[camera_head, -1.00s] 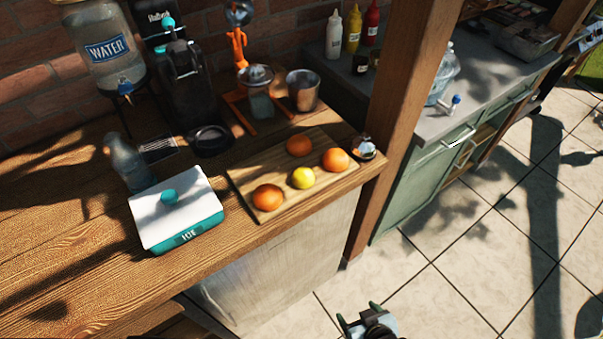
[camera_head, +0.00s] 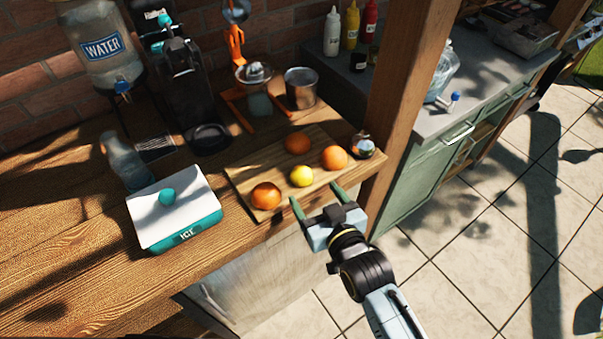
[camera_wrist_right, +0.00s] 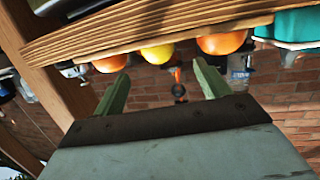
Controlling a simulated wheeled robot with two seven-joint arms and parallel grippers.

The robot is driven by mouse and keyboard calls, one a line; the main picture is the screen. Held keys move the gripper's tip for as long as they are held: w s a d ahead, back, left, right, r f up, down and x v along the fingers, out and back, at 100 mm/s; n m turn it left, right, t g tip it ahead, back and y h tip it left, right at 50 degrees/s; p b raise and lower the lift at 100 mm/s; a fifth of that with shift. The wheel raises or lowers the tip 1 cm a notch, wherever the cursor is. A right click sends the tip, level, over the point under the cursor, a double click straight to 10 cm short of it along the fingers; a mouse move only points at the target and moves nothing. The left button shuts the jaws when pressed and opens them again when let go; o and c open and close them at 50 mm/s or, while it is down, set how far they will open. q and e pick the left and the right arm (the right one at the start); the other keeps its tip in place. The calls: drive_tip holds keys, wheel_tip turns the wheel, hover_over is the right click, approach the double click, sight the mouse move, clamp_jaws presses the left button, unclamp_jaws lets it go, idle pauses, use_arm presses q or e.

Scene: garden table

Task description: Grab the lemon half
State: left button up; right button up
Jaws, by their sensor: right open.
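The lemon half (camera_head: 302,176) is a small yellow piece on the wooden cutting board (camera_head: 268,166), among three orange fruits. I cannot make out its cut face. In the right wrist view, which looks upside down, the lemon half (camera_wrist_right: 157,54) shows partly behind the board's edge, between the fingers. My right gripper (camera_head: 315,194) is open and empty at the front edge of the board, its fingers pointing toward the lemon half without touching it. It also shows in the right wrist view (camera_wrist_right: 161,70). My left gripper is not in view.
Orange fruits stand left (camera_head: 266,196), right (camera_head: 334,158) and behind (camera_head: 297,143) the lemon half. A white and teal ice box (camera_head: 172,212) stands left of the board. A metal cup (camera_head: 301,88) and an orange juicer (camera_head: 237,48) stand behind. A wooden post (camera_head: 408,90) rises at the right.

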sight(306, 181)
drive_tip(key=shift+x, duration=3.25)
drive_tip(key=shift+d+f, duration=0.15)
drive_tip(key=shift+f, duration=0.05)
drive_tip(key=shift+c, duration=0.4)
drive_tip(key=c, duration=1)
